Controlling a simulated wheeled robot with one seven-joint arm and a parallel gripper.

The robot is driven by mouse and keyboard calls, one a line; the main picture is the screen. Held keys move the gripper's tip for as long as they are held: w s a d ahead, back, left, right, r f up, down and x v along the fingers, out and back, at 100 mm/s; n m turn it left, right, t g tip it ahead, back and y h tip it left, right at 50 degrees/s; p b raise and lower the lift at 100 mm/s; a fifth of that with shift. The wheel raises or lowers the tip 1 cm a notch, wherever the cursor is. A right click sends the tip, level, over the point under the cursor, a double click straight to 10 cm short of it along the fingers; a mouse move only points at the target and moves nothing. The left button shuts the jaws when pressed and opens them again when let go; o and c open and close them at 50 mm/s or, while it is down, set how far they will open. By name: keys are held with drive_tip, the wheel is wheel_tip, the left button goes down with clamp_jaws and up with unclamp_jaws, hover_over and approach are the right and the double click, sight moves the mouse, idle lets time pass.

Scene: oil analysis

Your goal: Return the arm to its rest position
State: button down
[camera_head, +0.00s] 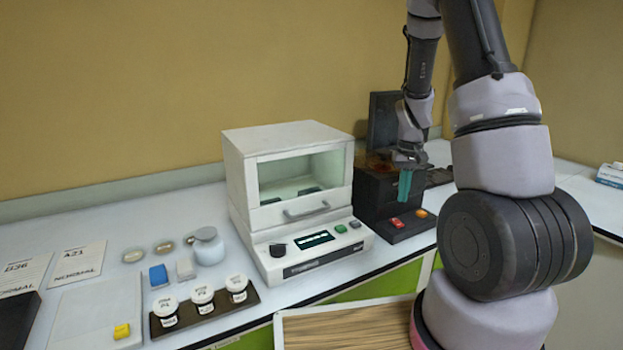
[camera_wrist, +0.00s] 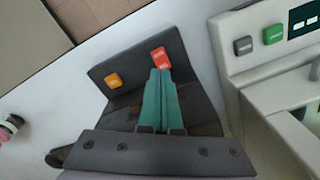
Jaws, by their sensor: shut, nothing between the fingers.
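My arm reaches up and over the bench from the right in the head view. My gripper (camera_head: 405,185) points down with its teal fingers in front of the black device (camera_head: 376,200). In the wrist view the teal fingers of my gripper (camera_wrist: 157,85) lie together, shut and empty. Their tips appear over the black device (camera_wrist: 120,95), close to its red button (camera_wrist: 160,59). I cannot tell whether they touch it. An orange button (camera_wrist: 113,80) sits beside the red one.
A white cabinet instrument (camera_head: 290,190) stands left of the black device. Lidded jars on a dark tray (camera_head: 245,303), a white bottle (camera_head: 208,246), a blue block (camera_head: 158,275) and labelled cards (camera_head: 75,262) lie further left. A wood-topped surface (camera_head: 345,325) is at the front.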

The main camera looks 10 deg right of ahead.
drive_tip(key=s+a+r+m+t+y, duration=0.1)
drive_tip(key=s+a+r+t, duration=0.2)
drive_tip(key=r, duration=0.7)
drive_tip(key=s+a+r, duration=0.3)
drive_tip(key=a+r, duration=0.2)
drive_tip(key=r, duration=0.4)
drive_tip(key=s+a+r+m+t+y, duration=0.1)
drive_tip(key=s+a+r+t, duration=0.3)
drive_tip(key=s+r, duration=0.7)
drive_tip(key=s+a, duration=0.1)
drive_tip(key=s, duration=0.1)
drive_tip(key=shift+s+r, duration=0.2)
drive_tip(key=shift+s, duration=0.15)
